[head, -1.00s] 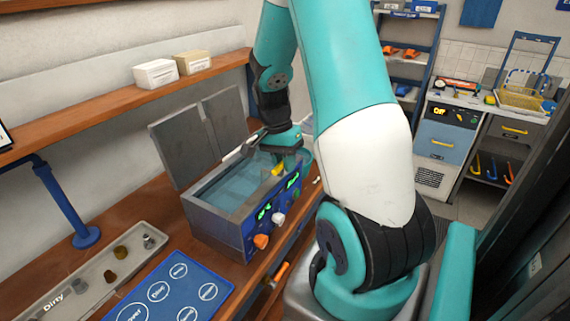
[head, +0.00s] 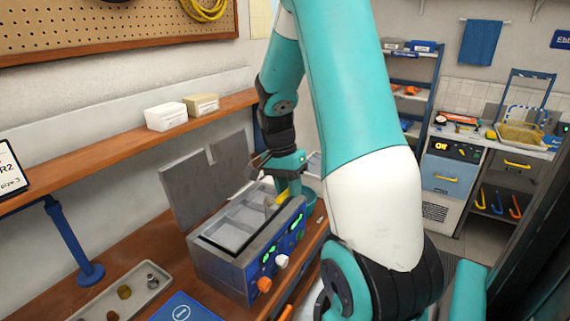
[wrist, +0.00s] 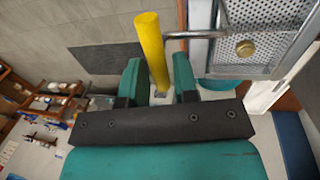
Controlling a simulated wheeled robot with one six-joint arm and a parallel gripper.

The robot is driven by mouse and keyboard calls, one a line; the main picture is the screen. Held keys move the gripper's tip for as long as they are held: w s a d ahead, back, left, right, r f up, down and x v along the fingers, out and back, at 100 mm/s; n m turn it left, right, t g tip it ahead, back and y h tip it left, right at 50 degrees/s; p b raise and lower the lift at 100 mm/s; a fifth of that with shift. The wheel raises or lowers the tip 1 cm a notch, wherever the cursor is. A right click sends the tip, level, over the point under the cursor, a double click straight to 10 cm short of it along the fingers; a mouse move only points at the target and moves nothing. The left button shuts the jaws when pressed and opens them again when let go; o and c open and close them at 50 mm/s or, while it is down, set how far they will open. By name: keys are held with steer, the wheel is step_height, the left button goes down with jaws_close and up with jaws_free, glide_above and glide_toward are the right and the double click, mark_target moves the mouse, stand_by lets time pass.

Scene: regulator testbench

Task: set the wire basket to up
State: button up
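The wire basket (head: 238,224) shows as pale grey mesh near the top of the open grey tank of the blue-fronted cleaner (head: 206,262). In the wrist view its perforated side (wrist: 265,30) is at upper right, with a metal rod running to a yellow handle (wrist: 150,45). The handle also shows in the head view (head: 282,199).
Grey lid panels (head: 205,185) stand upright behind the tank. A tray of small parts (head: 128,292) and a blue mat (head: 182,308) lie on the wooden bench at the front left. A shelf with two small boxes (head: 165,117) runs along the wall.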

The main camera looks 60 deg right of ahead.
steer(key=w+r+b, duration=0.2)
steer(key=w+r, duration=0.1)
steer(key=r, duration=1.3)
steer(key=shift+w+r, duration=0.15)
steer(key=shift+r, duration=0.1)
steer(key=shift+a, duration=0.15)
steer(key=a+f+n+t+b, duration=0.15)
steer(key=a+f+n, duration=0.25)
steer(key=a+n, duration=0.45)
steer(key=a+f+n+t+b, duration=0.1)
steer(key=a+f+n+b, duration=0.3)
steer(key=a, duration=0.7)
steer(key=s+a+f+n+y+b, duration=0.1)
steer(key=s+a+f+n+y, duration=0.3)
steer(key=s+a+n, duration=0.8)
steer(key=s+a, duration=0.1)
steer(key=a, duration=0.3)
steer(key=shift+s+a+f, duration=0.15)
steer(key=shift+s+f, duration=0.05)
steer(key=shift+s, duration=0.05)
